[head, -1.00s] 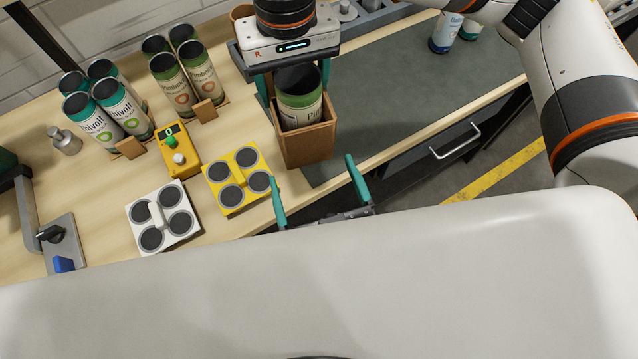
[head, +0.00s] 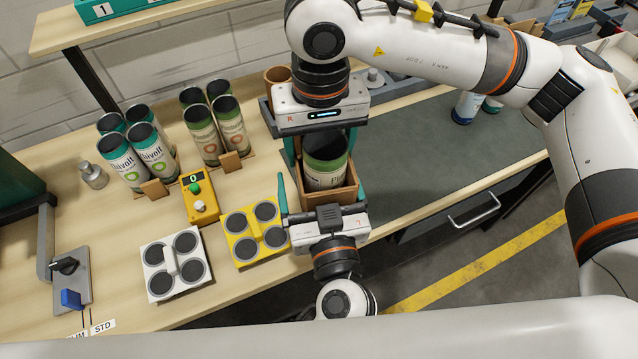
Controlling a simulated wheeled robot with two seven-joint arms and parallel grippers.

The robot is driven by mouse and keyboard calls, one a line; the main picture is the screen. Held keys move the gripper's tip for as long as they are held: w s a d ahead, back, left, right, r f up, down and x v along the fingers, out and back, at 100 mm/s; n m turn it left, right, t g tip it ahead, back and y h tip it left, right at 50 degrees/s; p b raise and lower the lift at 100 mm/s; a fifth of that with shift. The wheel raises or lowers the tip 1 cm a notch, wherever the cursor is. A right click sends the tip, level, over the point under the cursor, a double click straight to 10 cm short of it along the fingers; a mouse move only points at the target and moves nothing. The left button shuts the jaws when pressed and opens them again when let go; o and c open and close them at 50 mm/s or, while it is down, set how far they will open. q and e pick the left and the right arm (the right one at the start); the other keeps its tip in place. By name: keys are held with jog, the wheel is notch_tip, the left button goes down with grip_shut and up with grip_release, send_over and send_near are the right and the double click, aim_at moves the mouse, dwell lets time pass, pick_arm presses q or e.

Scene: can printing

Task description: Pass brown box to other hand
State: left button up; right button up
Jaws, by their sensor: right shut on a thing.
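The brown box (head: 332,199) is open-topped and holds a green-and-cream can (head: 325,171). My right gripper (head: 321,157) comes from the far side, its teal fingers at the box's left and right sides, shut on the box. My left gripper (head: 320,193) is at the near side of the box, with its body just below the front wall. Its left teal finger stands a little apart from the box's left side, so it looks open.
The wooden table has a yellow can holder (head: 238,249), a white can holder (head: 158,288), a yellow button box (head: 200,205) and several upright cans (head: 151,153) at left. A grey mat (head: 440,145) lies at right. A drawer handle (head: 474,211) sticks out below it.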

pick_arm(q)
jog(key=shift+w+a, duration=0.1)
jog(key=shift+a, duration=0.05)
jog(key=c, duration=1.1)
pick_arm(e)
jog(key=shift+s+f, duration=0.1)
jog(key=shift+s, duration=0.1)
pick_arm(q)
jog(key=shift+o, duration=0.2)
pick_arm(e)
jog(key=o, duration=1.3)
jog(key=shift+w, duration=0.1)
